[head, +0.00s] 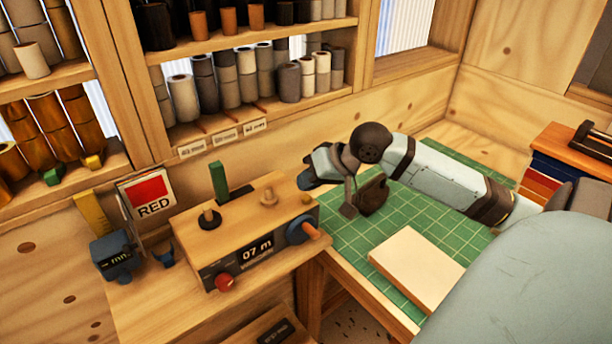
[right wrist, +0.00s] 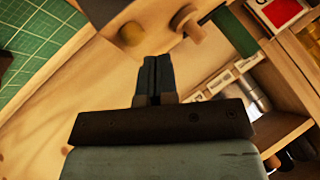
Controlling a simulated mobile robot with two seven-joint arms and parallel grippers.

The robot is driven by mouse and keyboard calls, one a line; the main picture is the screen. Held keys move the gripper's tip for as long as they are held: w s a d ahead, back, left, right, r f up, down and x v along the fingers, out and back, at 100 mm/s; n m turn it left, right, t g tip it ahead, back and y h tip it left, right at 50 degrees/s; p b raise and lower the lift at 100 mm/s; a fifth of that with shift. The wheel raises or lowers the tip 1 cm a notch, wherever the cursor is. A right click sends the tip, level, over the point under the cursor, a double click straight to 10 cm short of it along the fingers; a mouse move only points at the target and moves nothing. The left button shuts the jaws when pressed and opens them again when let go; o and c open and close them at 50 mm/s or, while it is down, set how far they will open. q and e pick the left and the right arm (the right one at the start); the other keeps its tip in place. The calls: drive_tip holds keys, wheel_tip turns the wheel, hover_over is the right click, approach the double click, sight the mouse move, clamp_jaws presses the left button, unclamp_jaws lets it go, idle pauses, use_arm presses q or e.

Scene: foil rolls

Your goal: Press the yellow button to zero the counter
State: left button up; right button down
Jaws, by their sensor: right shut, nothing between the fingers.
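The counter is a wooden box (head: 240,225) on the bench in the head view. Its dark front display (head: 257,248) reads "07 m". A round yellowish button (right wrist: 131,33) shows on the box in the right wrist view; in the head view a small round shape, probably the same one, sits near the box's right end (head: 306,198). My right gripper (head: 304,181) is above and just beyond that end, its fingertips small and dark here. In the right wrist view its fingers (right wrist: 158,75) are together and empty, apart from the button. My left gripper is not in view.
A RED sign (head: 150,196) stands left. A pale board (head: 417,263) lies on the green mat (head: 350,235).

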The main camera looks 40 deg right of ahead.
idle(0.7)
drive_tip(key=shift+f+p, duration=0.4)
drive_tip(key=shift+p, duration=0.05)
drive_tip(key=shift+f, duration=0.55)
idle(0.8)
drive_tip(key=shift+r+p, duration=0.9)
drive_tip(key=shift+p, duration=0.5)
